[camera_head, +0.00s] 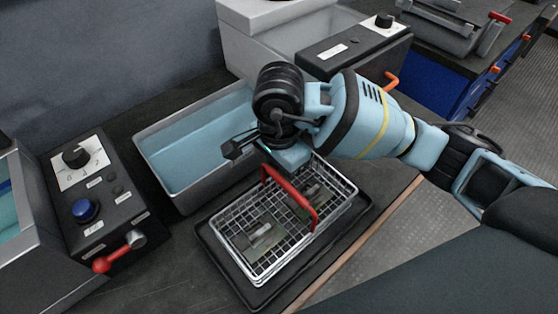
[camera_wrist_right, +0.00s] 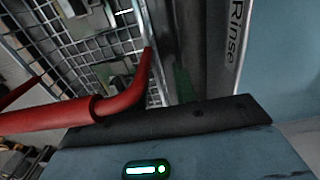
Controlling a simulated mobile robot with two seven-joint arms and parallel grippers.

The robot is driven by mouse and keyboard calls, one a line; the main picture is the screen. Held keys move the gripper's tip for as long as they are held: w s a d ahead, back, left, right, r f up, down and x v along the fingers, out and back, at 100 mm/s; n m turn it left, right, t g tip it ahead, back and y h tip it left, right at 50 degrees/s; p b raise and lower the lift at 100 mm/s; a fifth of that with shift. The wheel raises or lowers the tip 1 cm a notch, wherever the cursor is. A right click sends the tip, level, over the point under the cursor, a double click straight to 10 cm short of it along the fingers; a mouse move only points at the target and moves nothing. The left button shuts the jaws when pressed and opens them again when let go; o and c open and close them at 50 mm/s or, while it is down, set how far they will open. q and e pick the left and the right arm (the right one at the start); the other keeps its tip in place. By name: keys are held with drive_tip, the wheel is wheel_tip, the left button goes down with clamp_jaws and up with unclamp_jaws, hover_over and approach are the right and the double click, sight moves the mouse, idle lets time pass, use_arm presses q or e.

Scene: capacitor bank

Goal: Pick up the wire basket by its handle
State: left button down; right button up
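The wire basket (camera_head: 240,262) stands on a black tray (camera_head: 217,246) on the dark bench. Its red handle (camera_head: 289,194) arches over the middle, and flat green-grey boards (camera_head: 262,238) lie inside. My left gripper is not in view.
A metal tank (camera_head: 165,172) of blue liquid stands just behind the basket. A rim labelled "Rinse" (camera_wrist_right: 233,40) is close to the right hand. A control box (camera_head: 95,195) with a red lever (camera_head: 115,258) stands at left. The bench's wooden edge (camera_head: 355,245) is at right.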

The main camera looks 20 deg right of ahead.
drive_tip(key=shift+f, duration=0.1)
clamp_jaws()
idle(0.5)
